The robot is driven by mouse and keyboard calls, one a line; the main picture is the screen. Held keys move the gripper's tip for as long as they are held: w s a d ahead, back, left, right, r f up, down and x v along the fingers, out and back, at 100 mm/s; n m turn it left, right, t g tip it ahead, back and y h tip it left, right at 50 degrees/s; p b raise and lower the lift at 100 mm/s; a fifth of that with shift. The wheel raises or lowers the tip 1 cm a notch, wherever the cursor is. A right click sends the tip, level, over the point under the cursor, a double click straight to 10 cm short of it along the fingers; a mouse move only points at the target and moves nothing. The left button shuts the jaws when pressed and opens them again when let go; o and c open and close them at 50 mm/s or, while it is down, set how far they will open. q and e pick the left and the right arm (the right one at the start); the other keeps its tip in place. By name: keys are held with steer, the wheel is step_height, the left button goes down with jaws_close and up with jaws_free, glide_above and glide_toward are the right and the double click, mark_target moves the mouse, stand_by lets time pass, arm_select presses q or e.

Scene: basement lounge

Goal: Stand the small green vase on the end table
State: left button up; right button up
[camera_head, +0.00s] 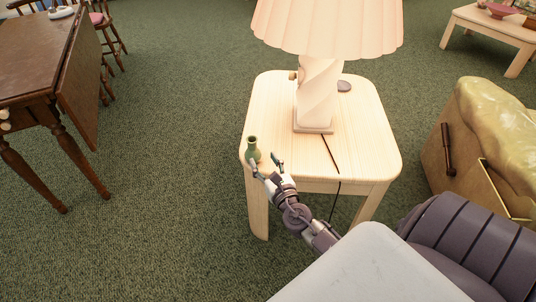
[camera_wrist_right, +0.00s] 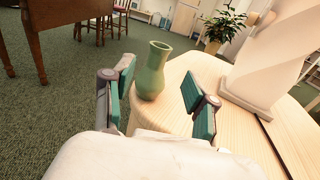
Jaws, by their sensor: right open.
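The small green vase (camera_head: 253,148) stands upright on the near left corner of the light wood end table (camera_head: 366,142). In the right wrist view the vase (camera_wrist_right: 152,72) is just beyond and between the fingers, near the table's rounded edge (camera_wrist_right: 181,64). My right gripper (camera_head: 266,166) is open, with its teal finger pads (camera_wrist_right: 160,100) spread apart on either side of the space in front of the vase. No contact between pads and vase is visible. My left gripper is in neither view.
A dark wooden table (camera_head: 38,58) is at left. An armchair (camera_head: 492,118) is at right.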

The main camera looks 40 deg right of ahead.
steer(key=s+a+f+m+g+h, duration=0.15)
steer(key=s+m+g, duration=0.25)
steer(key=s+m, duration=0.55)
steer(key=s+f+m+g+h, duration=0.1)
steer(key=s+f+m+g, duration=0.25)
steer(key=m, duration=1.05)
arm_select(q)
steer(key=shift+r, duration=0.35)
arm_select(e)
steer(key=s+a+f+m+g+y, duration=0.3)
steer(key=s+a+m+g+y, duration=0.3)
steer(key=s+a, duration=0.5)
steer(key=a+m+y, duration=0.1)
steer(key=a, duration=0.1)
steer(key=shift+s+a+f+m, duration=0.25)
steer(key=shift+a+f+m, duration=0.05)
steer(key=shift+m, duration=0.05)
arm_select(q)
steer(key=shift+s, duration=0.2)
arm_select(e)
steer(key=shift+g, duration=0.25)
